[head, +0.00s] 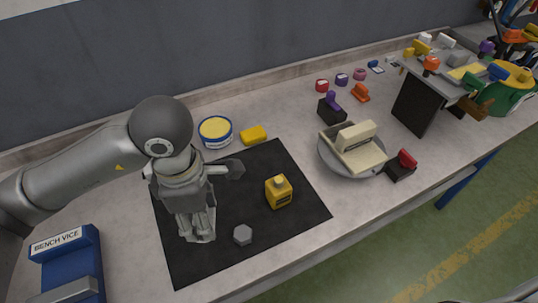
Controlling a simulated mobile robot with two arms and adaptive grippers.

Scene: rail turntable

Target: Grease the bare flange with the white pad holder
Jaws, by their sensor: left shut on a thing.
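My left gripper (197,232) points down over the black mat (290,228), left of a yellow bottle. Its fingers are closed together on something that they mostly hide; I cannot make out what it is. A grey round turntable (326,160) stands right of the mat and carries a cream stepped block (360,155). I cannot pick out a bare flange for certain. Small white pieces (447,41) lie at the far right among coloured ones; I cannot tell whether one is the white pad holder. My right gripper is not in view.
The yellow bottle (279,192) and a grey hexagonal piece (243,235) stand on the mat. A yellow-topped tub (215,132) and a yellow block (253,135) sit behind it. Dark blocks with purple and red tops flank the turntable. A blue bench vice (66,262) is front left.

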